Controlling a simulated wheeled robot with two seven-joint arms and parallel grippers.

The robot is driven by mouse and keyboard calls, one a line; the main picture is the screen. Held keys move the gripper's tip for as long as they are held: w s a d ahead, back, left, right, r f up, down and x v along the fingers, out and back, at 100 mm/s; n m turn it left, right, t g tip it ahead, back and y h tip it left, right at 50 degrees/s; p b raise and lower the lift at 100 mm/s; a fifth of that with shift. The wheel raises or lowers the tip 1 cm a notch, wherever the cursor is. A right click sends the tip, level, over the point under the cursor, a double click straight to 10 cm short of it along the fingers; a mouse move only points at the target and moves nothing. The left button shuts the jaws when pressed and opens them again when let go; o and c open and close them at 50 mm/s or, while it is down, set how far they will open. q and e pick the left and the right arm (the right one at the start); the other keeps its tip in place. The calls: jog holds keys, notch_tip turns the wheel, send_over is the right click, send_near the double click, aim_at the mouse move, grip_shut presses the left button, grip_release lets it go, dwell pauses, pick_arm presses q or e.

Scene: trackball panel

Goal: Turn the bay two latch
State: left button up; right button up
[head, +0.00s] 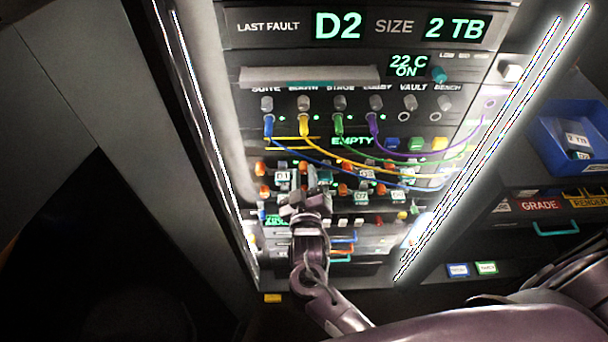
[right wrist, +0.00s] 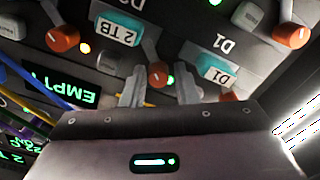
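The bays carry orange latch knobs with grey levers. In the right wrist view, which is upside down, one orange latch (right wrist: 158,72) sits between a teal-fronted drive marked 2 TB (right wrist: 118,28) and another marked D1 (right wrist: 217,69). It looks like the bay two latch, though its bay number is not clearly readable. My right gripper (right wrist: 161,92) is open, with its fingers apart on either side of this latch; contact cannot be told. In the head view my right gripper (head: 312,192) is in front of the bay rows and hides part of them. My left gripper is not in view.
Blue, yellow, green and purple cables (head: 350,170) hang across the panel just above the bays. More orange latches (right wrist: 297,35) are close to the gripper. A blue bin (head: 552,140) stands on a shelf at the right.

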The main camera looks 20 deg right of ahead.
jog(key=shift+o, duration=1.2)
jog(key=shift+r, duration=0.15)
jog(key=b+v, duration=0.2)
jog(key=v, duration=0.5)
jog(key=shift+s, duration=0.4)
